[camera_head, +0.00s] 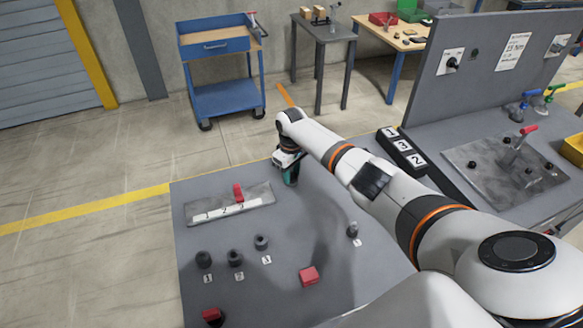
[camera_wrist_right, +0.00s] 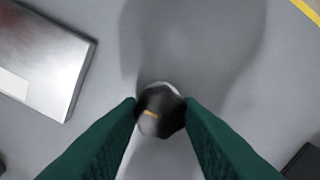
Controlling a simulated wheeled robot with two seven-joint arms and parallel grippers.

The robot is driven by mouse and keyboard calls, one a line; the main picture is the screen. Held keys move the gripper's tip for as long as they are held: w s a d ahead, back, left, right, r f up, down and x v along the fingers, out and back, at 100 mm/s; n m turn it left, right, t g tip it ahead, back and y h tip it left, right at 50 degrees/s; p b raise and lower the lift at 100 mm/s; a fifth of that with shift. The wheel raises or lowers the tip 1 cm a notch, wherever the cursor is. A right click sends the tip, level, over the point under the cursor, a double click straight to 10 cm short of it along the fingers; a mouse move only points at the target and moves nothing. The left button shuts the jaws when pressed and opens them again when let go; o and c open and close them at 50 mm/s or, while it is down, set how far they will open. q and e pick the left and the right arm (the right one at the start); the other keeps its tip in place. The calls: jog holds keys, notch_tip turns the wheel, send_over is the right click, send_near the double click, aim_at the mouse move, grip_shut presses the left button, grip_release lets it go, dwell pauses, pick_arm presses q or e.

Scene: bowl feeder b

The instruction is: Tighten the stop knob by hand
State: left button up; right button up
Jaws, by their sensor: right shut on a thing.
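The stop knob (camera_wrist_right: 160,108), black with a small yellow mark on top, sits between my right gripper's fingertips in the wrist view. My right gripper (camera_wrist_right: 161,112) has its two green fingers closed on the knob's sides. In the head view my right gripper (camera_head: 291,176) points down at the far edge of the grey table, right of the numbered metal plate. The knob is hidden there behind the gripper. Whether the knob is seated or turned cannot be told. My left gripper is not in view.
The metal plate (camera_head: 215,213) has a red handle (camera_head: 238,191); it also shows in the wrist view (camera_wrist_right: 40,58). Several dark knobs (camera_head: 204,259) with number tags and a red block (camera_head: 308,276) stand nearer on the table. A black numbered block (camera_head: 402,152) lies right of my arm.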

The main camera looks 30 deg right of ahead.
aim_at(291, 175)
jog(key=m+p, duration=0.2)
jog(key=m, duration=0.2)
jog(key=shift+w+r+m, duration=0.1)
jog(key=shift+r+m, duration=0.05)
jog(key=shift+m, duration=0.25)
dwell(0.4)
jog(key=o, duration=1)
notch_tip(291, 175, up, 12)
jog(key=shift+b, duration=0.95)
